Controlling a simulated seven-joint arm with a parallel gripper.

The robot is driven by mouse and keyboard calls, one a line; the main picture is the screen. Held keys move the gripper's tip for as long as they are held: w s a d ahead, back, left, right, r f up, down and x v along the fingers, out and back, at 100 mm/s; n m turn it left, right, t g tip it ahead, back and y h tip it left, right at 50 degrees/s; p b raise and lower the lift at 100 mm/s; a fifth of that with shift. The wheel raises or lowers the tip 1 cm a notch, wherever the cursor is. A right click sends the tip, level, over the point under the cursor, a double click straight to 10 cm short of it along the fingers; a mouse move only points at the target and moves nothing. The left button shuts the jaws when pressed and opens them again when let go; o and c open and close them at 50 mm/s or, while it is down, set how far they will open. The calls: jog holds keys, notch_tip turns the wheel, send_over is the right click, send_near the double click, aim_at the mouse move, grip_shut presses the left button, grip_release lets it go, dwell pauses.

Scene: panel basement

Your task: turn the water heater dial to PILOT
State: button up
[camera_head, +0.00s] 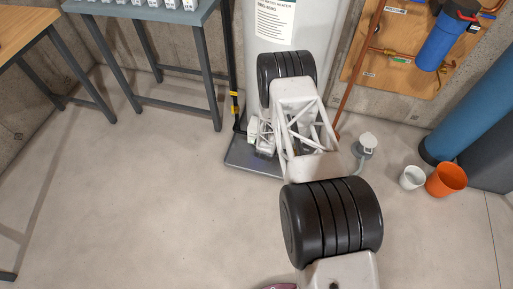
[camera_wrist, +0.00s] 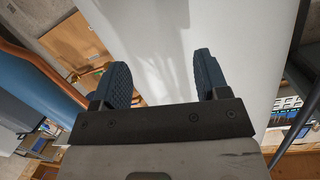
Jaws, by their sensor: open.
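The water heater (camera_head: 243,48) is a tall white cylinder with a printed label, at the top middle of the head view. A pale blocky part (camera_head: 253,132) shows low at the heater's front, partly behind my arm; I cannot tell whether it carries the dial. No dial face or PILOT mark is readable in either view. My gripper (camera_wrist: 161,80) is in the wrist view, with its two dark ridged fingers wide apart and nothing between them. The heater's smooth white wall (camera_wrist: 160,35) fills the view beyond the fingers. In the head view I cannot make out the fingers.
The heater stands on a grey base tray (camera_head: 243,155). A black pipe with a yellow band (camera_head: 234,95) runs down its left. A white cup (camera_head: 411,178) and an orange bucket (camera_head: 446,180) stand at right, near a blue tank (camera_head: 480,112). Floor at left is clear.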

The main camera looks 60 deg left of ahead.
jog(key=s+d+f+n+y, duration=0.1)
jog(key=s+d+f+y, duration=0.1)
jog(key=s+f, duration=1.3)
jog(key=shift+s+f+t, duration=0.2)
jog(key=shift+f+t, duration=0.2)
jog(key=shift+f, duration=0.2)
jog(key=shift+w, duration=0.15)
jog(key=x, duration=0.7)
jog(key=shift+a, duration=0.2)
jog(key=shift+w+r, duration=0.1)
jog(key=shift+w, duration=0.05)
jog(key=shift+c, duration=0.5)
jog(key=c, duration=0.8)
